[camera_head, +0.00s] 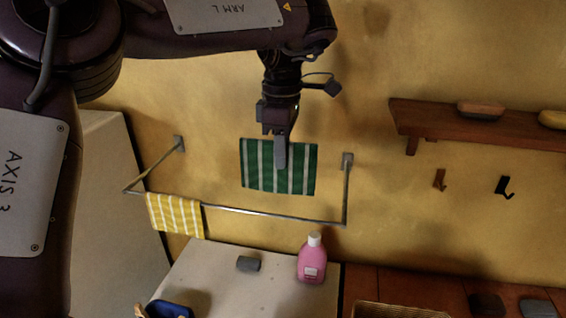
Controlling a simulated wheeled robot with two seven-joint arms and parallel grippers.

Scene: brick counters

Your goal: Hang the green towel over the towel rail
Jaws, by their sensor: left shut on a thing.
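The green towel with white stripes (303,170) hangs from my left gripper (281,160), which is shut on its upper middle part. The towel is spread flat, with the wall behind it. In the picture it lies above the front bar of the towel rail (280,213), between the rail's two side arms, and I see no contact with the bar. A yellow striped towel (175,215) hangs over the left part of the rail. The middle and right of the bar are bare. My right gripper is not in view.
Below the rail, a pink bottle (312,262) and a grey block (248,264) stand on a pale counter (215,275). A blue item (170,310) is at the bottom edge. A wooden shelf (440,120) and two hooks (504,187) are at the right.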

